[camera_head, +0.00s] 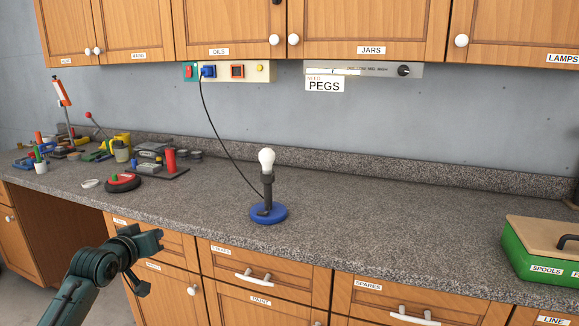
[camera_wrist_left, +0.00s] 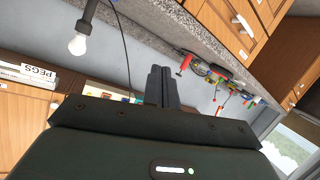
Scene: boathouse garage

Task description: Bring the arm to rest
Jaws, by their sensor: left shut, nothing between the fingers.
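My left arm comes in from the lower left in the head view. Its gripper (camera_head: 150,241) is in front of the counter's front edge, to the left of the lamp and apart from it. In the left wrist view the gripper's fingers (camera_wrist_left: 160,86) are together with nothing between them. My right gripper is not in either view. A lamp with a white bulb (camera_head: 267,160) and a round blue base (camera_head: 268,213) stands upright on the grey speckled counter (camera_head: 350,240). The bulb also shows in the left wrist view (camera_wrist_left: 78,45).
Tools and a red-and-black round item (camera_head: 123,183) crowd the counter's left end. A green box (camera_head: 540,262) with a wooden lid stands at the right. A black cord runs from the lamp to the wall panel (camera_head: 229,71). The counter between lamp and box is clear. Drawer handles (camera_head: 253,276) stick out below.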

